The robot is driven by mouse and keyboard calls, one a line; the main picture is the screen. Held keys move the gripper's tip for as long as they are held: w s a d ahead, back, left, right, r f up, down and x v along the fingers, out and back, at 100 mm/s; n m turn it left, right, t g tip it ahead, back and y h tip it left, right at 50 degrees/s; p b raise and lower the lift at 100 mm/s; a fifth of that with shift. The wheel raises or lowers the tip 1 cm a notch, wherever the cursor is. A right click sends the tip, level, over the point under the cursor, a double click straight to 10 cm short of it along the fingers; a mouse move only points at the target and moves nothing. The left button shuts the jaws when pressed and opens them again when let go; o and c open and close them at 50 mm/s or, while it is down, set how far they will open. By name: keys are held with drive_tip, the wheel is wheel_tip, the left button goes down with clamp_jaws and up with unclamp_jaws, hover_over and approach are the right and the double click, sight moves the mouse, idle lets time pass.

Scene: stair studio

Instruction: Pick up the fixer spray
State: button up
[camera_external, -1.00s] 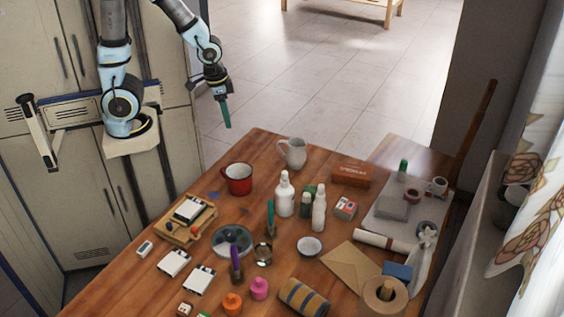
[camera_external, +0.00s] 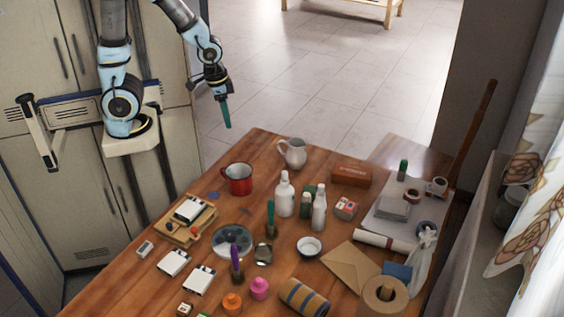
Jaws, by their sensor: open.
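Two white bottles stand upright in the middle of the wooden table (camera_external: 140,275): a wider white bottle (camera_external: 285,198) and a slimmer white bottle (camera_external: 319,212) to its right. A small green bottle (camera_external: 306,206) stands between them. I cannot read the labels, so which one is the fixer spray is unclear. My gripper (camera_external: 227,118), with teal fingers, hangs empty and open in the air beyond the table's back left edge, well apart from the bottles. The gap between its fingers is hard to see from this side.
A red mug (camera_external: 239,180) and a grey pitcher (camera_external: 293,154) stand behind the bottles. A white bowl (camera_external: 309,247), a red-white box (camera_external: 345,208) and an upright green-handled tool (camera_external: 271,218) are close around them. A brown box (camera_external: 351,174) lies at the back right. The table's back left corner is clear.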

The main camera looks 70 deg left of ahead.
drive_tip(key=shift+o, duration=0.2)
drive_tip(key=o, duration=0.5)
drive_tip(key=shift+o, duration=0.2)
